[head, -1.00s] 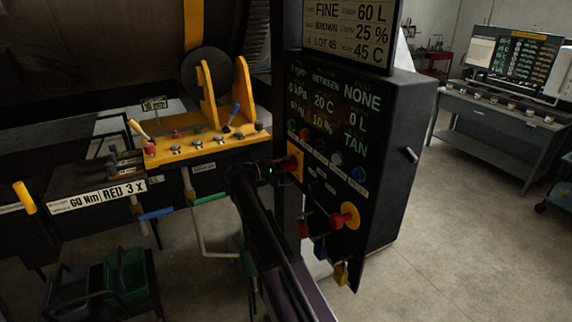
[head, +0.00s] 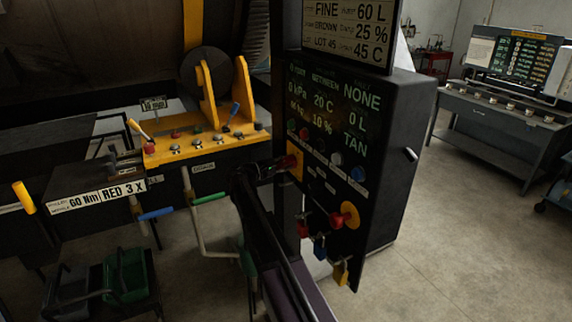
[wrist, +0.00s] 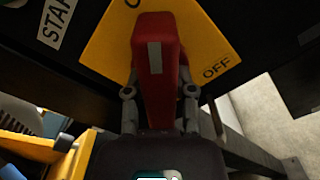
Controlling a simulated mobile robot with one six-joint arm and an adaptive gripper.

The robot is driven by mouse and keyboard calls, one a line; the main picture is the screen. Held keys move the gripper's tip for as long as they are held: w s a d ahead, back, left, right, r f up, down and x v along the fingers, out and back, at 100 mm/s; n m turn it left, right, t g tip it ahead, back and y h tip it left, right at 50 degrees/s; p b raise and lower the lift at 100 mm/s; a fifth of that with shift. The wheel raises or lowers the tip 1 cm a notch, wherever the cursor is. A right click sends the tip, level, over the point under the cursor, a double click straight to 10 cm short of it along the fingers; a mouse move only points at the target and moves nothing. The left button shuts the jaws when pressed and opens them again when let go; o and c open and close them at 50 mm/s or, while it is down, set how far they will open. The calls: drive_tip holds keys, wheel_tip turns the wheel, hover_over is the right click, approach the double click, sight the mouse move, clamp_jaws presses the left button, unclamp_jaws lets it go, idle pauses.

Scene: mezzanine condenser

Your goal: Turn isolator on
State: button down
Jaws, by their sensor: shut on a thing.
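The isolator is a red handle (wrist: 155,60) on a yellow plate (wrist: 212,62), in the wrist view. The plate reads OFF at the right; another marking at the top is cut off by the picture edge. The handle stands upright in that view, with a grey mark on its face, and does not point at the OFF word. My gripper (wrist: 160,92) has a finger on each side of the handle and is shut on it. In the head view the handle (head: 291,162) and yellow plate (head: 297,174) are on the left of the black panel, partly hidden by my gripper.
A yellow bracket (head: 243,100) with levers stands to the left. Open floor (head: 450,250) lies to the right.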

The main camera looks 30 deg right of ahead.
idle(0.4)
drive_tip(key=shift+c, duration=2.2)
unclamp_jaws()
drive_tip(key=shift+d, duration=0.1)
drive_tip(key=a, duration=1.2)
drive_tip(key=shift+s, duration=0.2)
drive_tip(key=shift+s+f, duration=0.1)
